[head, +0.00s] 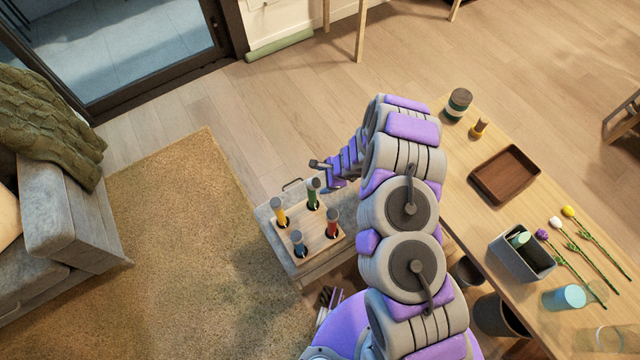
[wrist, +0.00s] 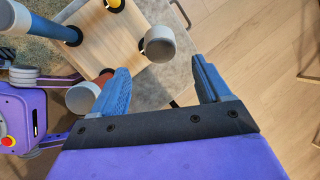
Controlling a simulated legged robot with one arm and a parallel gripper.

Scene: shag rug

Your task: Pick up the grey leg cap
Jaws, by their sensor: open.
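A wooden board (head: 317,239) holds several upright coloured legs with grey ends. The green leg (head: 313,196) is nearest my gripper in the head view. In the wrist view a round grey leg cap (wrist: 159,44) shows nearly end-on, just beyond the space between my fingertips. My gripper (wrist: 161,80) is open and empty, its blue fingers apart and not visibly touching the cap. Another grey cap (wrist: 83,97) sits on the red leg, left of my left finger. The blue leg (wrist: 52,29) has a pale grey end at the upper left.
The board lies on a grey ottoman (head: 268,212) beside a tan rug (head: 185,245). A wooden table (head: 468,190) at the right carries a brown tray (head: 505,176), a grey bin (head: 522,263) and flowers. A grey sofa (head: 60,225) stands at the left.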

